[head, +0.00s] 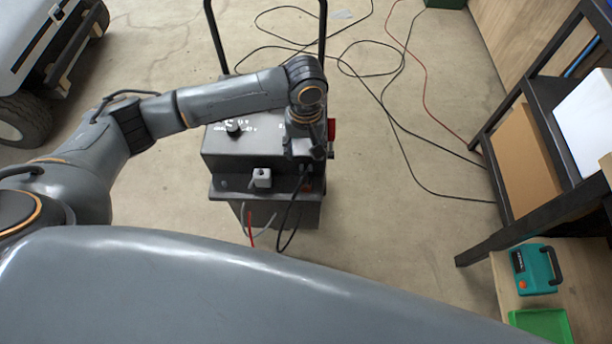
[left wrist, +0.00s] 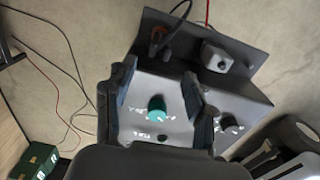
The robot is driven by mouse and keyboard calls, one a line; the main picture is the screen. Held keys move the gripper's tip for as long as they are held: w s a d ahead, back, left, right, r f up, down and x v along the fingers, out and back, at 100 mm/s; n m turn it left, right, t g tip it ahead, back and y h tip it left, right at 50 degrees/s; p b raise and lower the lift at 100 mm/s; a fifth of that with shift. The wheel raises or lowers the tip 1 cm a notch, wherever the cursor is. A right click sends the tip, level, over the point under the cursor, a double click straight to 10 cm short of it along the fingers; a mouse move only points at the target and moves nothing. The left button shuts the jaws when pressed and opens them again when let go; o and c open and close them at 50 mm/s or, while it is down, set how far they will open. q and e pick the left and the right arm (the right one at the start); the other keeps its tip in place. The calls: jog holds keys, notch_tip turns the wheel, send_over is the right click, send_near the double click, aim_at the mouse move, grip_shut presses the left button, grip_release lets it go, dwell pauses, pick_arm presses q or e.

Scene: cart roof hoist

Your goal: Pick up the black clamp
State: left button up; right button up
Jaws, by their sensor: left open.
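The black clamp (left wrist: 157,42) appears to be the dark piece with a cable on the grey charger's rear ledge in the left wrist view. In the head view its place is close beside and partly behind my left gripper (head: 312,152), where a black cable (head: 291,215) hangs down. My left gripper is open and empty above the charger (head: 240,158). My right gripper is not in view.
A pale block (head: 262,178) sits on the ledge beside the clamp. The charger has an upright black handle (head: 323,40). Cables (head: 385,110) lie on the floor. A dark shelf rack (head: 540,110) and a teal case (head: 536,270) stand at right; a vehicle (head: 35,60) is at upper left.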

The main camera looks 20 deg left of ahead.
aim_at(306, 176)
pick_arm(q)
notch_tip(306, 176, down, 6)
jog(key=shift+r, duration=0.2)
jog(key=f, duration=0.5)
jog(key=shift+s+d+f, duration=0.2)
jog(key=shift+s+f, duration=0.1)
jog(key=shift+s, duration=0.05)
grip_shut()
